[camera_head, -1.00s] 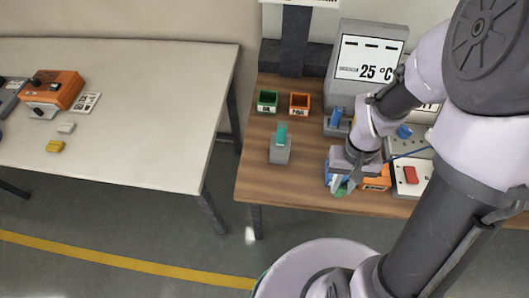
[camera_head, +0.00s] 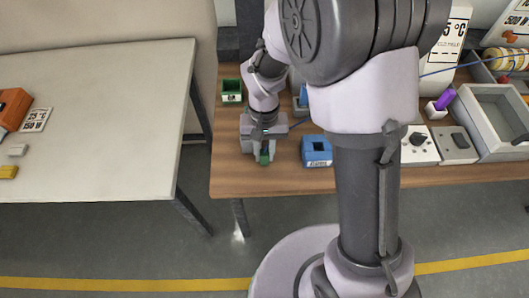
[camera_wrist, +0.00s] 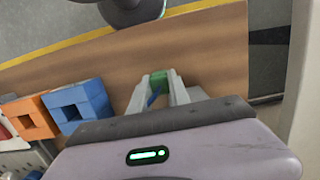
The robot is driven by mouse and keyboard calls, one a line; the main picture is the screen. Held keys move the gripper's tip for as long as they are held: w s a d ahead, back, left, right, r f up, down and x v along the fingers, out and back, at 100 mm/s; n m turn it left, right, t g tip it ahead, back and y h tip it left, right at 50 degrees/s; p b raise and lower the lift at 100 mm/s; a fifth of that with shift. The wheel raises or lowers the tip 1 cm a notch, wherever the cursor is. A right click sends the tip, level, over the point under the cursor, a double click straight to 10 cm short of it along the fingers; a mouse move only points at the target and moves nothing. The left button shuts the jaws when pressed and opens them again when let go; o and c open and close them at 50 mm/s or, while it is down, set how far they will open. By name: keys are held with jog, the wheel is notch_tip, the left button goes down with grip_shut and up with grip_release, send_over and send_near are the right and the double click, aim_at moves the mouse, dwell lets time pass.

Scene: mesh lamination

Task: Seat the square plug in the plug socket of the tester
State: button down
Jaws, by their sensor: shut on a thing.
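My gripper (camera_head: 264,156) is at the front left of the wooden bench. It is shut on a small green block (camera_wrist: 160,78), which I take to be the square plug. A thin blue strip, perhaps a cable, shows between the fingers in the wrist view. In the head view a blue cable (camera_head: 450,69) runs right from behind my arm. A blue block with a square opening (camera_head: 317,149) stands right of my gripper, apart from it. It also shows in the wrist view (camera_wrist: 80,104). I cannot tell which opening is the tester's plug socket.
An orange block with an opening (camera_wrist: 28,117) stands beside the blue one. A green open box (camera_head: 232,90) is behind my gripper. A grey tray (camera_head: 490,110) and a switch box (camera_head: 417,147) are at the right. The bench (camera_head: 290,180) is bare along its front edge.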

jog(key=shift+f, duration=0.2)
jog(key=c, duration=1.2)
grip_release()
jog(key=shift+r, duration=0.1)
jog(key=shift+c, duration=0.2)
jog(key=shift+r, duration=0.1)
